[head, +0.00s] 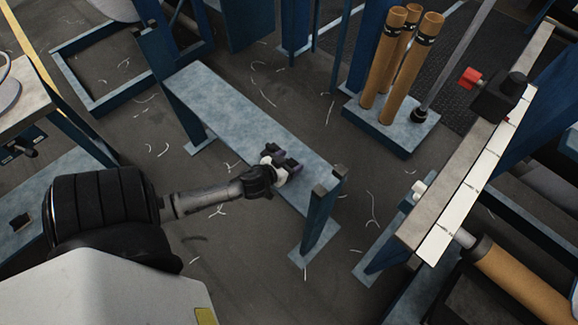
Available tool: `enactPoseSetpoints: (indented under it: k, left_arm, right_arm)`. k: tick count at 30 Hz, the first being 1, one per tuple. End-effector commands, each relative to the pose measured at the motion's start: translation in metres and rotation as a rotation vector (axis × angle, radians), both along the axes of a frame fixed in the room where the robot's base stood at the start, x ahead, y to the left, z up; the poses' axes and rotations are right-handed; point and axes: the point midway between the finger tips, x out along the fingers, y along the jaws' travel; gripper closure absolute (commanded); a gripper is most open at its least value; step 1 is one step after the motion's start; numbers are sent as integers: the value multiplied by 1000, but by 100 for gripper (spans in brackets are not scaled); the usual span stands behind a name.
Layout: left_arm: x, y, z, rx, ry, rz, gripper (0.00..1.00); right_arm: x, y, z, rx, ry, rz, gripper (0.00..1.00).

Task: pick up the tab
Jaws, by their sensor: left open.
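My left gripper (287,160) is at the end of my arm coming in from the left. It is open and hangs over the right part of a narrow grey-blue bench (225,108). Its fingers are dark with a purplish tint and nothing clear shows between them. I cannot make out a tab for certain; one on the bench under the gripper would be hidden by it. My right gripper is not in view.
Brown tubes (384,62) stand on a blue base (385,128) at the upper right. A rail with a white strip (470,185) carries a black block (497,98) with a red piece (470,77). A blue post (322,215) rises at the bench's right end. Pale thread scraps litter the floor.

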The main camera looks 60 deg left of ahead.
Motion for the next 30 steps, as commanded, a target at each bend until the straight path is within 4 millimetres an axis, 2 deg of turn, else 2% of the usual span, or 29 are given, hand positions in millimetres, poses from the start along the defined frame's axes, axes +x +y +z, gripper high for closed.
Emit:
enactPoseSetpoints:
  k: [6,22,30]
  left_arm:
    - [0,0,0,0,1,0,29]
    - [0,0,0,0,1,0,79]
    - [0,0,4,0,1,0,80]
  right_arm:
    - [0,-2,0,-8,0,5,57]
    - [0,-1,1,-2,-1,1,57]
    - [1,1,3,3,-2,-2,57]
